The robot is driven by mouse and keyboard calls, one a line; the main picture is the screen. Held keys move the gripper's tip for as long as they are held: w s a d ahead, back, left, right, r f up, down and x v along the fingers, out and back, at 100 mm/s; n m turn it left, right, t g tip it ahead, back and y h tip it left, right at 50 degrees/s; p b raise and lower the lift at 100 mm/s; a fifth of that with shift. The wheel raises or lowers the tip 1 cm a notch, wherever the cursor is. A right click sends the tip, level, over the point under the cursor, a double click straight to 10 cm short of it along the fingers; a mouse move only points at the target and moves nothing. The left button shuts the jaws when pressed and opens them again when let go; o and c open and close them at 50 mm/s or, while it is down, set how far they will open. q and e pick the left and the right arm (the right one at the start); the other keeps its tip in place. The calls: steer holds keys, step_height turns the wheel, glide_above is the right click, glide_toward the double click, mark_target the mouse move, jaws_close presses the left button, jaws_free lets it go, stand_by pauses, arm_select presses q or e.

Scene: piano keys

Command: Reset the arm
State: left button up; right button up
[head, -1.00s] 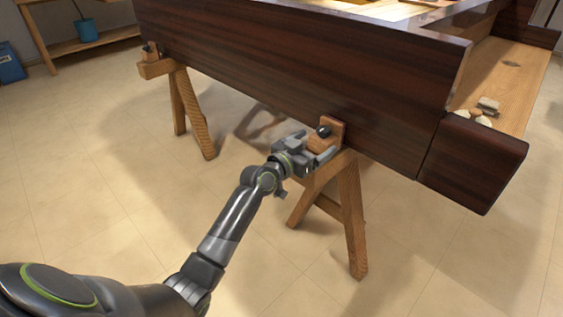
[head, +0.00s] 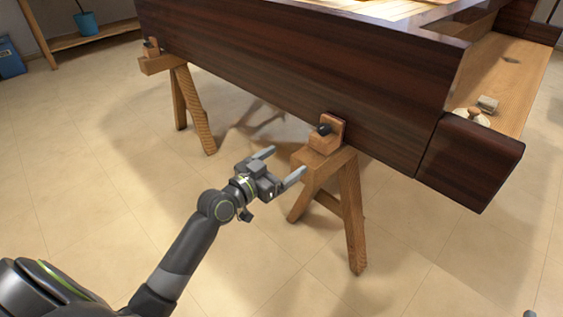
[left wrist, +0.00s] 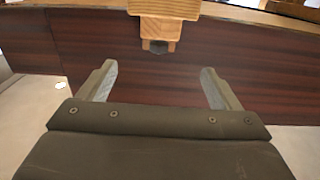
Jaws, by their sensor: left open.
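My left gripper (head: 279,166) is open and empty, in front of the near wooden trestle (head: 352,200) and apart from it. The trestle top carries a wooden block with a black knob (head: 324,129) against the dark piano case (head: 300,75). In the left wrist view, the two grey fingers (left wrist: 160,85) are spread wide with nothing between them. The wooden block (left wrist: 163,28) with its dark knob (left wrist: 158,47) shows beyond them, against the dark wood panel (left wrist: 85,55).
A second trestle (head: 190,105) supports the case at the left. A wooden ledge (head: 505,75) with small items lies at the right behind a dark end block (head: 470,160). A blue bin (head: 9,57) stands far left. The tiled floor (head: 110,190) is clear.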

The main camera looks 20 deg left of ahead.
stand_by(0.4)
